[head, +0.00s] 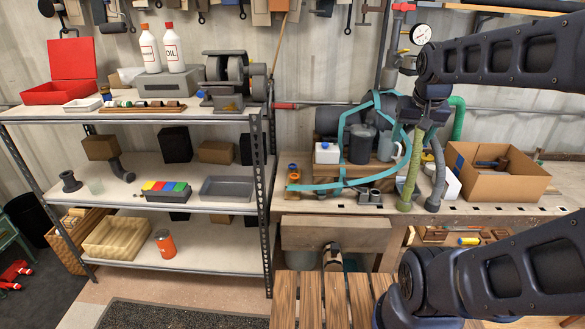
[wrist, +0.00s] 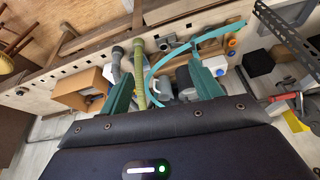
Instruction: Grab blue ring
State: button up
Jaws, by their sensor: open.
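A large teal-blue band (head: 318,187) curves in a loop over the workbench; it looks like the blue ring, though I cannot be sure. It also shows in the wrist view (wrist: 222,33), arching over the bench. My gripper (wrist: 160,66) is open, with its two dark green fingers set wide apart. The band's curved left part appears between the fingers in that view, and nothing is visibly gripped. I cannot tell the distance from fingers to band. In the head view the dark wrist is at the upper right of the bench, and the fingers are hard to separate from the band.
A white jug with a blue cap (head: 325,146) and a grey pitcher (head: 388,148) stand near the band. A green hose (head: 410,175) hangs at the front. An open cardboard box (head: 500,183) is at the right. A shelf rack (head: 265,200) stands left of the bench.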

jog(key=w+a+r+m+g, duration=0.1)
jog(key=w+a+m, duration=0.15)
jog(key=w, duration=0.55)
jog(key=w+a+r+m, duration=0.1)
jog(key=w+a, duration=0.2)
jog(key=w, duration=0.5)
jog(key=m+g, duration=0.3)
jog(key=m, duration=0.8)
send_over(293, 165)
notch_tip(293, 165, down, 31)
jog(key=f, duration=1)
jog(key=shift+s, duration=0.2)
jog(key=c, duration=1)
